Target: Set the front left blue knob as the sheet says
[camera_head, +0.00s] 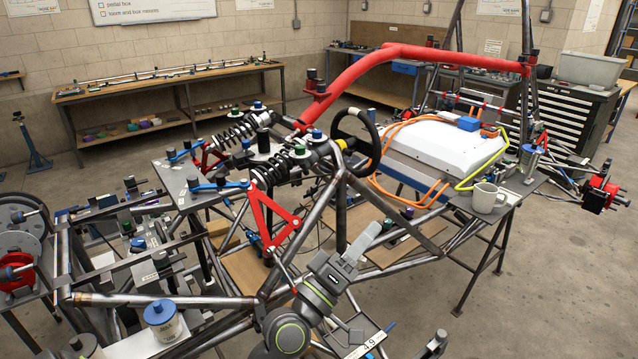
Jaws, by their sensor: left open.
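A blue knob (317,134) sits on top of the near coil-over shock (280,163), close to the steering wheel, beside a green knob (300,151). Another blue knob (258,104) tops the farther shock. I cannot tell for certain which is the front left one, and no dial marks are legible. A white card (365,346) with large dark figures lies at the bottom, partly hidden; I cannot tell whether it is the sheet. My left gripper (361,243) is open and empty, in front of the chassis, below and right of the near shock. My right gripper does not show.
Dark chassis tubes (160,299) and a red wishbone (272,222) surround my left arm. The steering wheel (357,140) stands behind. A white battery box (450,150) with orange cables and a grey mug (487,198) are at right. Open floor lies at lower right.

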